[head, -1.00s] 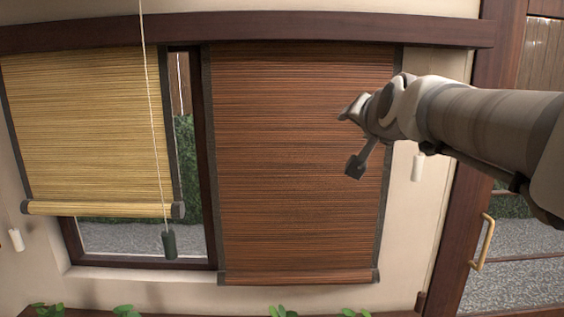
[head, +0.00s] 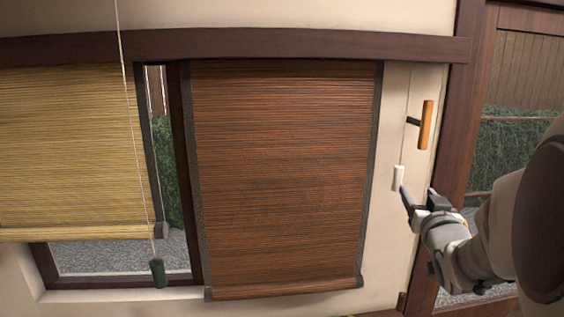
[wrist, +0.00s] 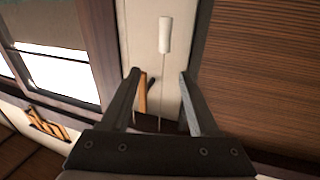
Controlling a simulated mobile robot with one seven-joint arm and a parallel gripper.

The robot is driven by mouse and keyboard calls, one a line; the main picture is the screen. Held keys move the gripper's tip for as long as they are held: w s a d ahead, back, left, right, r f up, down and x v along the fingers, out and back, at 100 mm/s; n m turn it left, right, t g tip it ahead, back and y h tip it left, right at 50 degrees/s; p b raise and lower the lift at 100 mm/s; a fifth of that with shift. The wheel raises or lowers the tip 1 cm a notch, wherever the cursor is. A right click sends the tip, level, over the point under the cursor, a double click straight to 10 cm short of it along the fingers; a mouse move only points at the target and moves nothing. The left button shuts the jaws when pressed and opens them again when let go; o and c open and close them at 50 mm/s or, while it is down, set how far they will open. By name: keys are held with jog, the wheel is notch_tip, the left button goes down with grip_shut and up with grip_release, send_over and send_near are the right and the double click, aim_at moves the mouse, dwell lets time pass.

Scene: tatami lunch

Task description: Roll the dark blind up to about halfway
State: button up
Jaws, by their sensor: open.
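The dark reddish-brown blind (head: 280,180) hangs fully down over the right part of the window, its bottom bar near the sill. It also shows at the right of the wrist view (wrist: 270,70). A white pull (head: 398,177) hangs on a thin cord right of the blind. My gripper (head: 419,195) is open beside the pull, slightly right and below. In the wrist view the pull (wrist: 165,35) lies beyond my open fingertips (wrist: 160,75), and its cord crosses the picture between them. I cannot tell whether the cord is within the jaws' depth.
A wooden cleat (head: 426,125) juts from the wall just above my gripper. A yellow blind (head: 70,150) hangs partly raised at the left, with a dark green pull (head: 157,272) on its cord. A dark door post (head: 458,120) stands close at the right.

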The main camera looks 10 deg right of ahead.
aim_at(399, 178)
jog(key=shift+n+y, duration=0.4)
jog(key=p+x, duration=0.1)
jog(key=x, duration=0.4)
jog(key=f+p+x, duration=0.1)
jog(key=x, duration=0.4)
jog(key=p+x, duration=0.1)
jog(key=x, duration=0.4)
jog(key=shift+w+a+f, duration=0.15)
jog(key=shift+w+f, duration=0.15)
jog(key=shift+f, duration=0.1)
jog(key=shift+c, duration=0.3)
grip_shut()
dwell(0.5)
